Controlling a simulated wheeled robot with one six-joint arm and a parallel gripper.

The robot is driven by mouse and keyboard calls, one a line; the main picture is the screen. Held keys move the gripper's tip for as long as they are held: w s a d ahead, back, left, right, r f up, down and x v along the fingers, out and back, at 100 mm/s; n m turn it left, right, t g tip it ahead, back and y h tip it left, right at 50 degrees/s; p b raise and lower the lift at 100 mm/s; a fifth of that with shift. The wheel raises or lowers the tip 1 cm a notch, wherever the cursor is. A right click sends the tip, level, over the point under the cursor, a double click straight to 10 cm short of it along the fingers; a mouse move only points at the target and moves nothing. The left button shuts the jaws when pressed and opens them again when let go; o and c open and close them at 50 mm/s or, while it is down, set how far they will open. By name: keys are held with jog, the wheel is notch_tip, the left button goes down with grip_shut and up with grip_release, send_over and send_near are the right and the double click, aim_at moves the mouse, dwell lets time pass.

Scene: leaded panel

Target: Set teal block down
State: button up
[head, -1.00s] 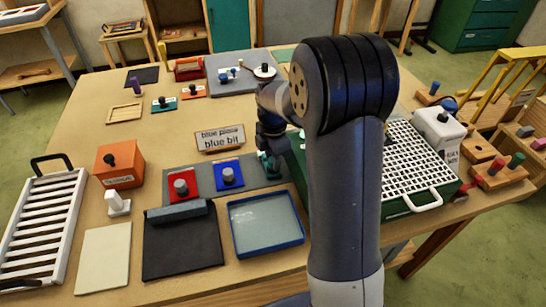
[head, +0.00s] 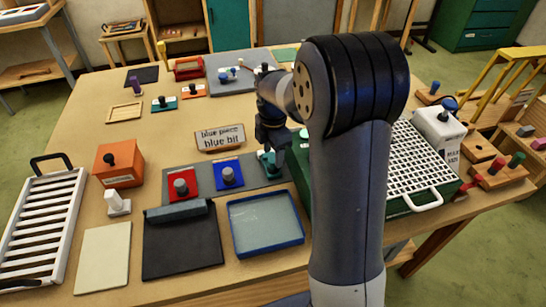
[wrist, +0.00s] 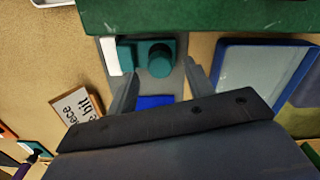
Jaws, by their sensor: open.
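The teal block (head: 266,165), a flat piece with a round knob, sits at the right end of the dark grey strip (head: 200,190), beside the blue block (head: 229,175). In the wrist view the teal block (wrist: 128,56) lies on the grey strip, close to the green case's wall. My gripper (head: 271,148) is just above it. In the wrist view my gripper (wrist: 160,82) has its two fingers spread apart with nothing between them, short of the knob. A red block (head: 180,187) sits on the strip's left part.
The green case (head: 402,207) with a white grid top stands close on the right. A blue-rimmed tray (head: 265,224) and a black board (head: 180,245) lie in front. A "blue piece / blue bit" sign (head: 220,137) stands behind the strip.

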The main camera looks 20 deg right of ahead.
notch_tip(320, 180, up, 10)
jog(key=shift+f, duration=0.15)
dwell(1.4)
